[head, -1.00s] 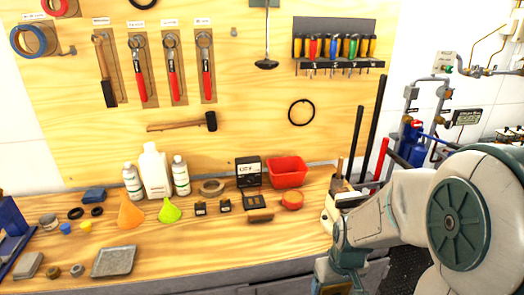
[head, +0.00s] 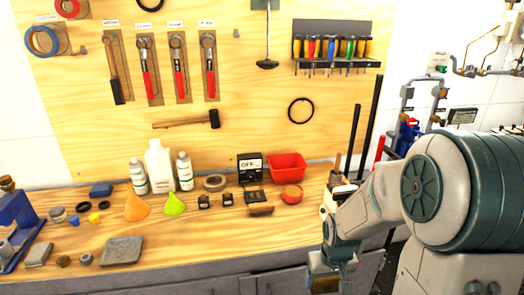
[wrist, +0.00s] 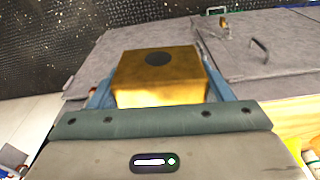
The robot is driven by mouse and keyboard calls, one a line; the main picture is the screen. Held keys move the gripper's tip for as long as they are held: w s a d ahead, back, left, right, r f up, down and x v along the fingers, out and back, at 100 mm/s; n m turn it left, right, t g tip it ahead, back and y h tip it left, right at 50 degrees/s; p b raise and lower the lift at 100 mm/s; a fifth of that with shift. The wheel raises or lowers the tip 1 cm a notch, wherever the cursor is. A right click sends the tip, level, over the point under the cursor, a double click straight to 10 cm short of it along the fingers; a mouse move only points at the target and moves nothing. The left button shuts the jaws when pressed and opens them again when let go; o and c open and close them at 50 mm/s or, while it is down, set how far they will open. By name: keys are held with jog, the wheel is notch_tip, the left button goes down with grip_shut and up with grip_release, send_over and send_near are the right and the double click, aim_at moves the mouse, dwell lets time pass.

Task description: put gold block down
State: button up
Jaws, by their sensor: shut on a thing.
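The gold block (wrist: 160,76) is a box with a dark round spot on its face. In the wrist view it sits between the two blue-grey fingers of my gripper (wrist: 160,85), which is shut on it. In the head view my gripper (head: 326,272) hangs at the bottom, in front of the grey cabinet front below the bench edge. The gold block (head: 326,285) shows there only in part, cut by the frame's lower edge. The wooden bench top (head: 200,235) lies to the left of and behind my gripper.
On the bench stand a red bin (head: 288,167), a meter (head: 250,169), white bottles (head: 159,171), funnels (head: 137,206) and a grey tray (head: 121,250). The front right of the bench top is mostly clear. Long dark bars (head: 366,130) stand behind my arm.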

jog(key=w+a+f+m, duration=0.1)
jog(key=w+f, duration=0.6)
jog(key=f, duration=0.1)
jog(key=shift+a, duration=0.2)
jog(key=shift+f, duration=0.15)
